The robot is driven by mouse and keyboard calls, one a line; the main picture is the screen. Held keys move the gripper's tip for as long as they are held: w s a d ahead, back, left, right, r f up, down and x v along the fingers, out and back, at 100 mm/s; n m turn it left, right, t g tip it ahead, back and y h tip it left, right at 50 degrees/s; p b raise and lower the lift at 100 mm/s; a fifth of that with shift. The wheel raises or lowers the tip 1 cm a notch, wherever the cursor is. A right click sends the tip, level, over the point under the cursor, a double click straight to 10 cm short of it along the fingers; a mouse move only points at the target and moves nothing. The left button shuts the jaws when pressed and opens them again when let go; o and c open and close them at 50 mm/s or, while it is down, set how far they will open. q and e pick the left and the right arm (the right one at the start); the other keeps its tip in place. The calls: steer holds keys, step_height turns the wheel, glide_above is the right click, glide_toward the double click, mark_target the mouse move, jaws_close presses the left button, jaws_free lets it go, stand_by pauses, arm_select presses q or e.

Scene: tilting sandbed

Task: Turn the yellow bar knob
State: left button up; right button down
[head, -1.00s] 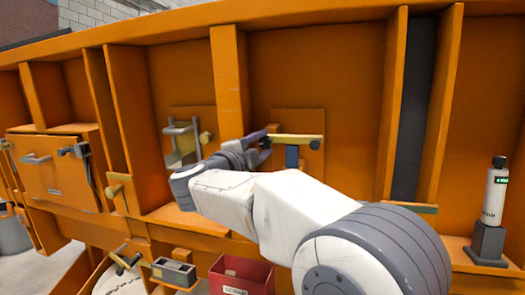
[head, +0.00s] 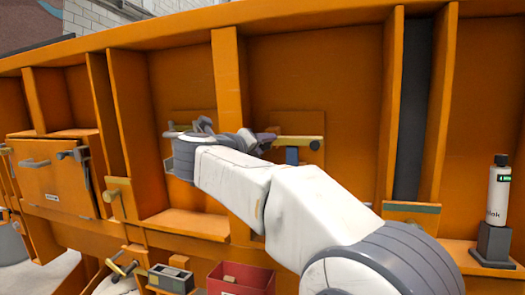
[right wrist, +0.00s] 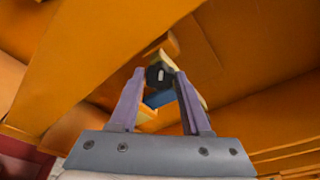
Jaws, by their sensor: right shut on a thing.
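The yellow bar knob (head: 298,138) sits on a blue mount (head: 291,155) on a small orange plate in the middle bay of the orange wall. The bar lies about level, with a dark round piece at its right end. My right gripper (head: 266,141) is at the bar's left end and shut on it. In the right wrist view the purple fingers of my right gripper (right wrist: 160,74) stand either side of the knob, and a dark round end (right wrist: 158,74) shows between their tips. The knob's left end is partly hidden. My left gripper is not in view.
A grey handle fixture (head: 183,130) is left of the knob, partly behind my wrist. An orange upright rib (head: 228,75) stands between them. A white bottle (head: 498,190) stands on a dark block at the right. A red bin (head: 240,280) is below.

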steer(key=m+y+b, duration=0.1)
steer(key=m, duration=0.1)
steer(key=shift+f+m, duration=0.2)
steer(key=shift+m, duration=0.2)
steer(key=shift+m+y+b, duration=0.4)
steer(key=shift+m+b, duration=0.3)
steer(key=shift+m, duration=0.3)
steer(key=shift+r, duration=0.1)
steer(key=shift+c, duration=2.4)
jaws_free()
steer(key=v, duration=1)
steer(key=shift+s, duration=0.25)
